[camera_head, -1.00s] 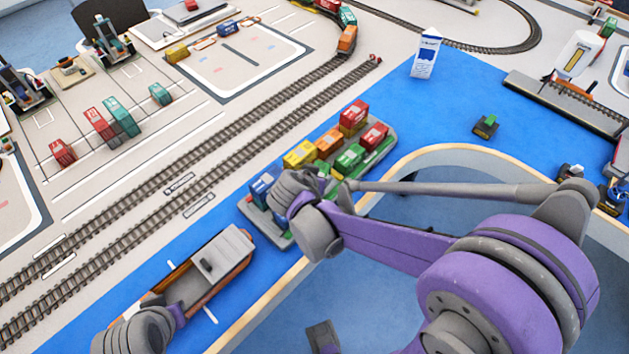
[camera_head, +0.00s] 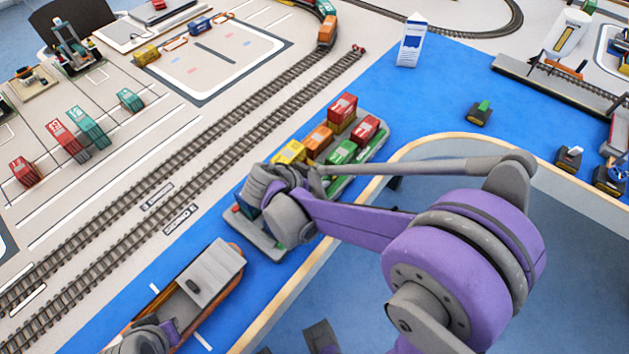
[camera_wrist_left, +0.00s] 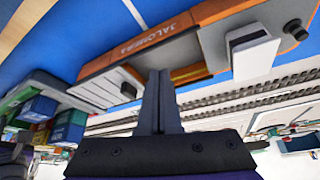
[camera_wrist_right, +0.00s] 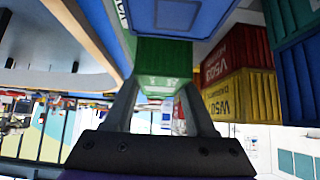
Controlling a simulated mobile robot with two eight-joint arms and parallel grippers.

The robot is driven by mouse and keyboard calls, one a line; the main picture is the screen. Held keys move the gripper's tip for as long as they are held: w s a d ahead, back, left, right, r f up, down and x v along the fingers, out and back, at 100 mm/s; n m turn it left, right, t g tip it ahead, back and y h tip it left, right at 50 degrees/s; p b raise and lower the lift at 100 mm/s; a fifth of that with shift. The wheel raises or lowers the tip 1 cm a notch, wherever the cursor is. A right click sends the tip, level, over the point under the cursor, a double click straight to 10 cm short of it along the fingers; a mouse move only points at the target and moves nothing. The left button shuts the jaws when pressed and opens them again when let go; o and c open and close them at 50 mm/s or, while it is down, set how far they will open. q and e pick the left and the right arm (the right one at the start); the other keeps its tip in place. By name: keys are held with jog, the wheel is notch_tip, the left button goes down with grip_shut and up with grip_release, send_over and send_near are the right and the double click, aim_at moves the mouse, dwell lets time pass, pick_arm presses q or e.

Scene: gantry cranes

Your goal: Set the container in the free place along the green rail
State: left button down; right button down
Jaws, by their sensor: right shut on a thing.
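In the head view, a grey barge (camera_head: 268,246) carries red, orange, yellow and green containers, with a green rail (camera_head: 372,163) along its right side. My right gripper's wrist hangs over the barge's near-left part and hides its fingers and the deck there. In the right wrist view, my right gripper (camera_wrist_right: 160,88) is shut on a green container (camera_wrist_right: 164,58). Beyond it is a blue surface; I cannot tell whether the container touches the deck. My left gripper (camera_wrist_left: 158,75) is shut and empty, beside the orange-and-grey ship (camera_wrist_left: 168,50).
In the right wrist view, red (camera_wrist_right: 238,52) and yellow (camera_wrist_right: 242,97) stacked containers stand close on the right, with a blue one (camera_wrist_right: 298,75) beside them. In the head view, rails (camera_head: 190,165) run left of the blue water mat (camera_head: 435,95). A white carton (camera_head: 411,42) stands behind the barge.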

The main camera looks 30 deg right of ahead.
pick_arm(q)
jog(key=shift+f, duration=0.1)
pick_arm(e)
jog(key=shift+f, duration=0.55)
pick_arm(q)
jog(key=shift+f, duration=0.1)
pick_arm(e)
jog(key=shift+c, duration=1.1)
grip_release()
jog(key=shift+f, duration=0.1)
